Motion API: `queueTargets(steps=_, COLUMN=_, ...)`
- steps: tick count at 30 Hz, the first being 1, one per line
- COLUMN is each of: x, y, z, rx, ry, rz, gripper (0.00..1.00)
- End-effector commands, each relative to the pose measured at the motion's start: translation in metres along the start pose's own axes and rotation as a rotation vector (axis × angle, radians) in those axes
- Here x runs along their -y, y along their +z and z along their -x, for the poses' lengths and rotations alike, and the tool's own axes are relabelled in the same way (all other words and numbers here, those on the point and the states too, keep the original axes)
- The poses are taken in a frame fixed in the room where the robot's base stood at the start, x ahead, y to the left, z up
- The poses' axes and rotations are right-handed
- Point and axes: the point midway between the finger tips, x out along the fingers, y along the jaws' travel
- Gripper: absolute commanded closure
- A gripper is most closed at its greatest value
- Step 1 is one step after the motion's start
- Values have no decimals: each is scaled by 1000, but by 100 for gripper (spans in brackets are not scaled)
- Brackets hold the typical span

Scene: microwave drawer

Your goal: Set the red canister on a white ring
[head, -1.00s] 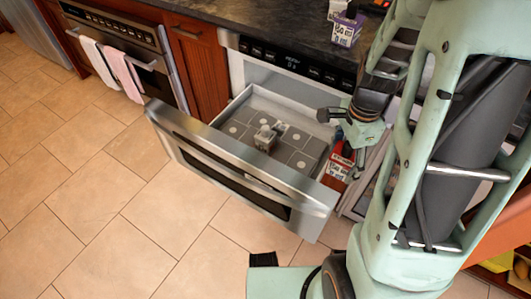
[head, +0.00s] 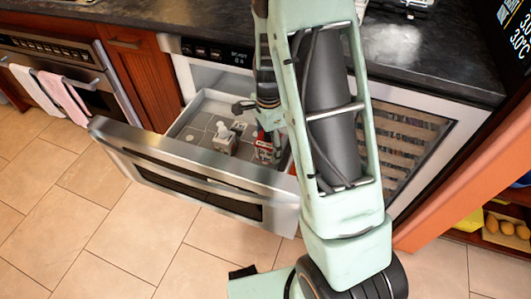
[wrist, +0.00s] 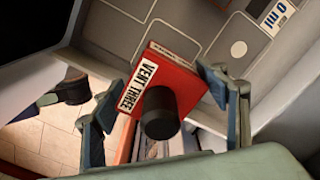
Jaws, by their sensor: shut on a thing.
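The red canister (wrist: 178,75) is a red box with a black cap and a "VENT THREE" label in the wrist view. My gripper (wrist: 160,115) is shut on it, with a finger on either side. In the head view the canister (head: 264,150) shows at the right part of the open drawer (head: 192,222), partly hidden by my arm. Pale round marks, such as this white ring (wrist: 238,48), lie on the grey drawer floor. The canister appears tilted; I cannot tell whether it touches the floor.
A white and grey container (head: 223,140) stands in the drawer, left of the canister. The drawer walls surround the space. The dark counter (head: 420,60) lies behind. Towels (head: 62,92) hang on the oven at left.

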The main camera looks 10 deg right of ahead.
Motion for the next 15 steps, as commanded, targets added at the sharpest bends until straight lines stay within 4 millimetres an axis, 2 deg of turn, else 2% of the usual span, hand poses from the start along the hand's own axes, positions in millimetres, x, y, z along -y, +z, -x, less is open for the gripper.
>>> queueTargets(steps=5, x=7, y=2, z=-9, rx=-1, ry=-1, rz=0, gripper=62)
queueTargets(steps=12, x=10, y=4, z=-42, rx=0, ry=1, rz=-1, gripper=62)
queueTargets(steps=15, x=10, y=4, z=-43, rx=0, ry=-1, rz=-1, gripper=62)
